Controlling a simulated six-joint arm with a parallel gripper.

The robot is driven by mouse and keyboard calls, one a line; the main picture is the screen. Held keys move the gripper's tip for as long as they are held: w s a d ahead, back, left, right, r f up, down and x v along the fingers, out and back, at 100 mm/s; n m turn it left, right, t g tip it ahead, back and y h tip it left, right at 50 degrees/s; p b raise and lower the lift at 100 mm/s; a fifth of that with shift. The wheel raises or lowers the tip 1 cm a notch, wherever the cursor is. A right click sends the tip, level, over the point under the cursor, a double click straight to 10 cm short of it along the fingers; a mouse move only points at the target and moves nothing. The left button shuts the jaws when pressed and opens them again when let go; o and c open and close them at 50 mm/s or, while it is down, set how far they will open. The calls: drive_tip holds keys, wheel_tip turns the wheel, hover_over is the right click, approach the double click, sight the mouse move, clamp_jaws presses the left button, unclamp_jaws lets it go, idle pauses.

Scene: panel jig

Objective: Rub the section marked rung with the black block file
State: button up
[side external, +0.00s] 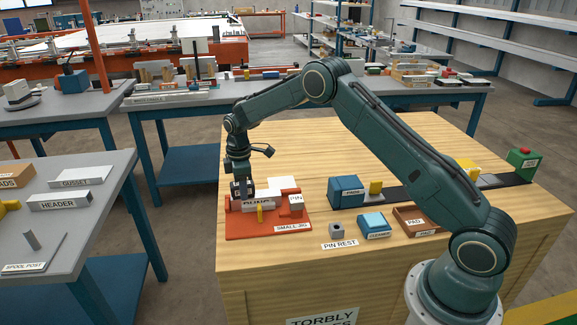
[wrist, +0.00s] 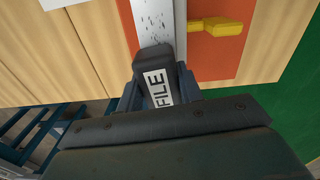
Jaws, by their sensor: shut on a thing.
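My gripper (side external: 243,188) is shut on the black block file (wrist: 155,62), which carries a white FILE label in the wrist view. In that view the jaws (wrist: 158,88) hold the file by its sides. The section marked rung (side external: 258,203) is a pale bar on the orange small jig (side external: 240,226); its label is partly hidden in the side view. In the wrist view the pale bar (wrist: 158,22) shows dark specks, and the file's far end overlaps its near part. I cannot tell whether the file touches it.
A yellow clamp (side external: 260,214) stands at the bar's front, also showing in the wrist view (wrist: 218,27). A block marked PIN (side external: 296,204) sits on the jig's right. The pin rest (side external: 337,230), blue cleaner block (side external: 374,224) and brown pad tray (side external: 408,223) lie to the right.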

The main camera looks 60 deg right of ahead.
sight(272, 192)
drive_tip(key=shift+s+d, duration=3)
drive_tip(key=shift+s, duration=0.05)
drive_tip(key=shift+w+a, duration=3.55)
drive_tip(key=shift+r, duration=4.1)
drive_tip(key=shift+d, duration=0.15)
